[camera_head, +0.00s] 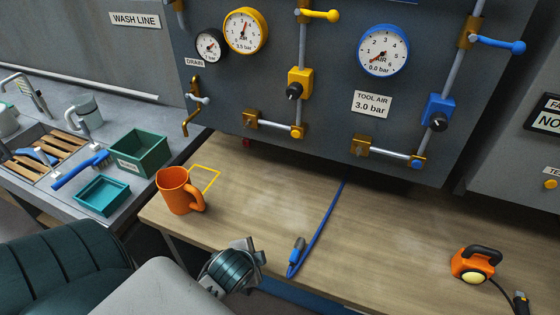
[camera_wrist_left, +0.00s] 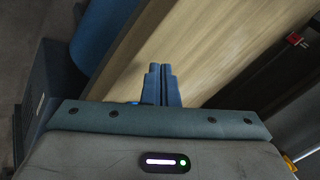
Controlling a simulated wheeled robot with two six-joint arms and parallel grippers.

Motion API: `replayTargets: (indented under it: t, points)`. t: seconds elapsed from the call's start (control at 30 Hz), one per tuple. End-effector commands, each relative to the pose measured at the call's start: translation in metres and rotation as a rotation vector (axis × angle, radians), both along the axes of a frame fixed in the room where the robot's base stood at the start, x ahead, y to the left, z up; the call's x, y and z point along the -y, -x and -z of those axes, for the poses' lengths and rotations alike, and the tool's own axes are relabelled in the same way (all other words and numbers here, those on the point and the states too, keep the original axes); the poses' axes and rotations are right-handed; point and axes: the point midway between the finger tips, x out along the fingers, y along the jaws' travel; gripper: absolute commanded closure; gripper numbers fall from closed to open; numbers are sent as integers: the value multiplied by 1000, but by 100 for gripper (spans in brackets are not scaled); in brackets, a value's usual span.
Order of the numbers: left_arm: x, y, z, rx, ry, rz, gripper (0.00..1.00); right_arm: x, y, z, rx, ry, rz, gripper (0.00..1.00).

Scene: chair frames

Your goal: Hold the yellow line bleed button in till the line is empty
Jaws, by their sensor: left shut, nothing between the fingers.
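On the grey panel in the head view, the yellow line runs from a yellow lever (camera_head: 322,15) through a yellow regulator (camera_head: 299,82) with a black knob. At its foot is a brass fitting with a small yellow button (camera_head: 297,132). The yellow gauge (camera_head: 245,31) shows 3.5 bar. My left gripper (camera_head: 248,252) is over the bench's front edge, well below and apart from the button. In the left wrist view its two fingers (camera_wrist_left: 161,84) are together and empty. My right gripper is not in view.
The wooden bench (camera_head: 390,215) is mostly clear. An orange mug (camera_head: 174,191) stands at its left and a blue hose (camera_head: 325,220) crosses it. An orange and black device (camera_head: 474,265) sits at right. The blue line's gauge (camera_head: 383,50) shows 0.0 bar.

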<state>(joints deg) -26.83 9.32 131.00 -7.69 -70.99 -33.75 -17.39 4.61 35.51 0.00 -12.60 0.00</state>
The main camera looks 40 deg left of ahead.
Motion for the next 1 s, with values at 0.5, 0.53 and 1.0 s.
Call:
replayTargets:
  t: [0.5, 0.53, 1.0]
  points:
    - [-36, -109, -104, 156, -1005, 718, 100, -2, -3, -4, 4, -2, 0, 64]
    - [-37, -116, -113, 153, -1094, 760, 100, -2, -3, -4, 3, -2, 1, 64]
    - [-38, -164, -199, -5, -1994, 1029, 100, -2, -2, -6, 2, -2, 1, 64]
